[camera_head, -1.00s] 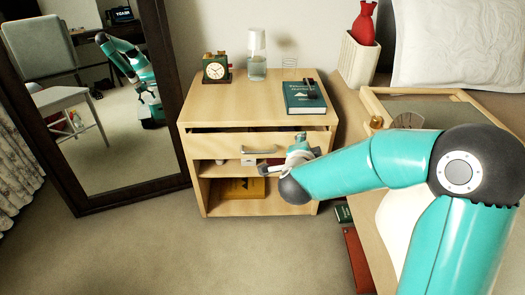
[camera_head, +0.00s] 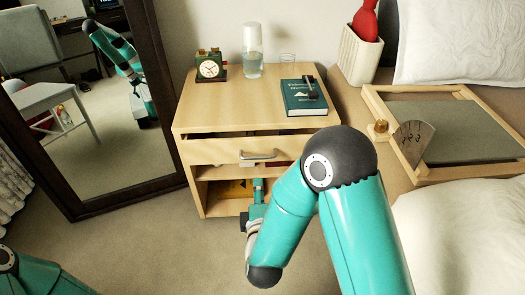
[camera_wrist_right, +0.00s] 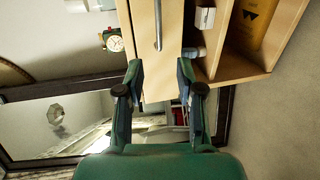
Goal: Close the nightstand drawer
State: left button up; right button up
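The wooden nightstand (camera_head: 215,105) stands against the wall. Its drawer (camera_head: 215,150) is a little open: the front stands out and a dark gap shows under the top. The metal handle (camera_head: 259,155) is on the drawer front. My right gripper (camera_head: 258,188) is in front of the nightstand, below the handle, partly hidden by its wrist. In the right wrist view, my right gripper (camera_wrist_right: 160,72) has its two fingers apart, with nothing held. The drawer front (camera_wrist_right: 155,75) and the handle (camera_wrist_right: 157,25) show beyond them. I cannot tell whether they touch. My left gripper is out of view.
A clock (camera_head: 209,67), a bottle (camera_head: 253,50) and a green book (camera_head: 303,97) stand or lie on the nightstand top. A dark-framed mirror (camera_head: 165,110) leans at left. A bed (camera_head: 450,215) with a wooden frame object (camera_head: 400,160) is at right. Floor in front is clear.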

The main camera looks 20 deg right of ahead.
aim_at(255, 157)
jog(key=b+x, duration=0.4)
jog(key=x, duration=1.2)
jog(key=shift+r, duration=0.1)
grip_shut()
